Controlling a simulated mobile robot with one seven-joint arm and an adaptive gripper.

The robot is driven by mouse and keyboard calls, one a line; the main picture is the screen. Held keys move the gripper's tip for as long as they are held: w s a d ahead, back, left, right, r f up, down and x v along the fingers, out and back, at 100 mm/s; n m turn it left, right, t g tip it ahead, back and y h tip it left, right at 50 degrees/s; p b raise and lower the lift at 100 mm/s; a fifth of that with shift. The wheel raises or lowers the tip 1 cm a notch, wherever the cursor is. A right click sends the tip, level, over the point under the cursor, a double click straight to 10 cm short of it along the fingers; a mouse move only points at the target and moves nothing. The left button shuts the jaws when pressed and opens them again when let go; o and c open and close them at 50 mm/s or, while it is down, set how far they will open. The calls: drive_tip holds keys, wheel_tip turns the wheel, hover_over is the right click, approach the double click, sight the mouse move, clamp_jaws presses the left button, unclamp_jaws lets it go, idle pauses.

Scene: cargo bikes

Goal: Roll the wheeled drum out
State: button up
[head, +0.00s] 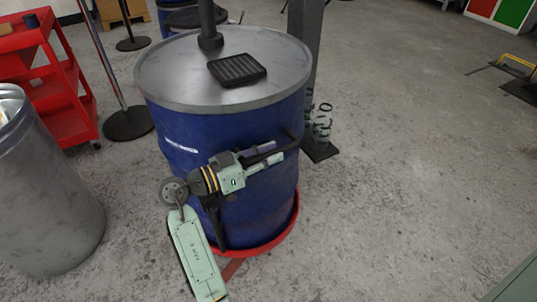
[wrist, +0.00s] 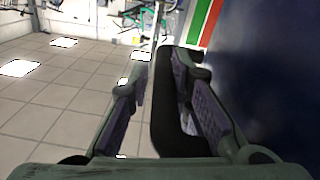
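The blue drum (head: 182,140) has a grey metal lid and stands upright on a red round base (head: 283,236); any wheels under it are hidden. In the wrist view the drum's dark blue side (wrist: 275,75) fills the right. A black bar handle (head: 291,137) sticks out at the drum's front right side. My gripper (head: 273,153) is beside the drum's front, with its fingers on either side of the bar. In the wrist view the black handle (wrist: 164,105) runs between my open fingers (wrist: 160,80), closer to the right finger, with a gap to the left one.
A black slotted tray (head: 238,70) and a dark post (head: 209,25) are on the lid. A grey metal bin (head: 55,190) and red cart (head: 40,75) stand left. A dark column (head: 312,75) stands close behind right.

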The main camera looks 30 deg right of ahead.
drive_tip(key=shift+o, duration=1)
drive_tip(key=shift+d+r, duration=0.1)
drive_tip(key=shift+d, duration=0.05)
drive_tip(key=shift+w+a, duration=0.1)
drive_tip(key=shift+a, duration=0.15)
drive_tip(key=a, duration=1.1)
drive_tip(key=shift+s+a, duration=0.25)
